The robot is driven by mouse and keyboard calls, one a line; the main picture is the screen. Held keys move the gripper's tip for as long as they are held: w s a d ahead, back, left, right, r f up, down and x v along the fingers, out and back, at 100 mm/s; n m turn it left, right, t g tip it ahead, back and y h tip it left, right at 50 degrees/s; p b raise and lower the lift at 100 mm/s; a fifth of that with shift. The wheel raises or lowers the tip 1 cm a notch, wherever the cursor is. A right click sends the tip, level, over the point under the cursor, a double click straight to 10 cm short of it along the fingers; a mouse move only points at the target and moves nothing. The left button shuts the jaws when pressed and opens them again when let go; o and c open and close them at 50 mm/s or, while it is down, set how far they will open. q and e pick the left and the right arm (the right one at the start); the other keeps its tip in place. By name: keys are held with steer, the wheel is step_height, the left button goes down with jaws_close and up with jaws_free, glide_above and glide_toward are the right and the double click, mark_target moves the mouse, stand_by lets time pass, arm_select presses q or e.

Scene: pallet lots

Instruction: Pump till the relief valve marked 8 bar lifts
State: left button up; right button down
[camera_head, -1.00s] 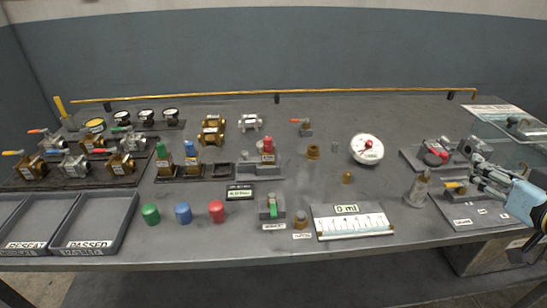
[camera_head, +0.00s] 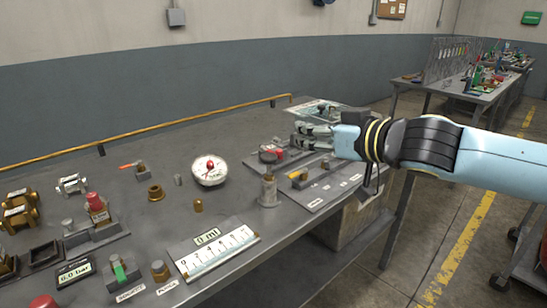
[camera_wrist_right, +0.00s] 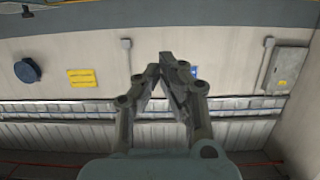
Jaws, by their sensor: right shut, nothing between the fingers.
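My right gripper (camera_head: 300,134) is shut and empty over the right end of the bench. In the right wrist view its fingers (camera_wrist_right: 166,62) meet at the tips against the far wall. A display (camera_head: 75,271) reads about 0.0 bar. A grey block with a red top (camera_head: 96,205) stands behind it, and a grey block with a green lever (camera_head: 120,269) stands to its right. Brass valve bodies (camera_head: 20,210) lie at the left edge. I cannot read an 8 bar mark on any of them. I cannot tell which part is the pump. My left gripper is out of view.
A round white dial (camera_head: 209,171) lies mid-bench. A scale board (camera_head: 217,251) with a 0 ml display lies at the front. A grey cylinder (camera_head: 268,190) stands left of a labelled grey plate (camera_head: 320,184). A brass pipe (camera_head: 150,131) runs along the back edge.

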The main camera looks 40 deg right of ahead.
steer(key=b, duration=0.4)
glide_above(275, 161)
step_height(275, 161, down, 2)
step_height(275, 161, down, 3)
steer(key=shift+f, duration=0.65)
